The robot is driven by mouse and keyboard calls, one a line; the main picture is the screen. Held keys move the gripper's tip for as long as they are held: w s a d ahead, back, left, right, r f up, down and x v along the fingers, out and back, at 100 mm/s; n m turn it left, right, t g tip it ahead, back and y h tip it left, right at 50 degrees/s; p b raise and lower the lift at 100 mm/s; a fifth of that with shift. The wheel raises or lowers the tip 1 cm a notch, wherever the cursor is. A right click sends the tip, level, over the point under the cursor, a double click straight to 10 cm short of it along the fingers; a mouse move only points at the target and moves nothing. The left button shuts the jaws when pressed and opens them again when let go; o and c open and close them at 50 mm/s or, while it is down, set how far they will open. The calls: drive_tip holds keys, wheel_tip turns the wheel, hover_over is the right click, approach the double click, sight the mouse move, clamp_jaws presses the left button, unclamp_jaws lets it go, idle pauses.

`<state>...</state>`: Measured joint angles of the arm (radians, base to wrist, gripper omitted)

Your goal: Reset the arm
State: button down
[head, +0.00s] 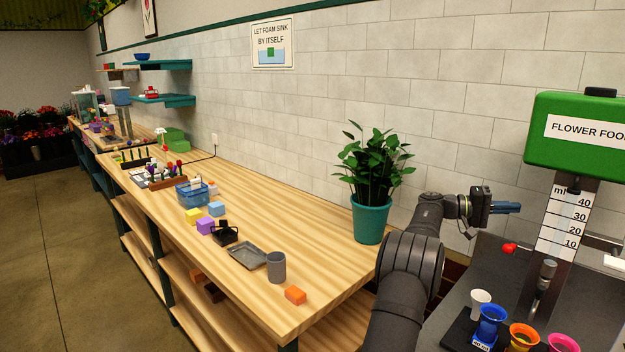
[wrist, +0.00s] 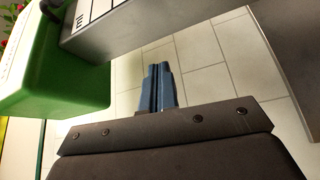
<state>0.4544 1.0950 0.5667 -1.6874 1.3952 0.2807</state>
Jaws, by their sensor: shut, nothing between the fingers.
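My gripper (head: 508,208) is raised at the right of the head view, its blue fingers pointing right toward the flower food dispenser. In the wrist view the two blue fingers (wrist: 158,88) lie together with nothing between them. They are apart from the dispenser's green tank (head: 575,135), which also shows at the left of the wrist view (wrist: 60,70). Part of my arm crosses the lower right of the head view.
A potted plant (head: 371,217) stands just left of my arm. Colourful cups (head: 490,322) stand below the dispenser's ml scale (head: 566,220). The wooden bench (head: 320,255) holds a grey cup (head: 276,267), an orange block (head: 295,295) and a grey tray (head: 247,256). Tiled wall lies behind.

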drive_tip(key=r+v, duration=0.1)
drive_tip(key=v, duration=0.8)
drive_tip(key=shift+a+f, duration=0.2)
drive_tip(key=shift+f, duration=0.2)
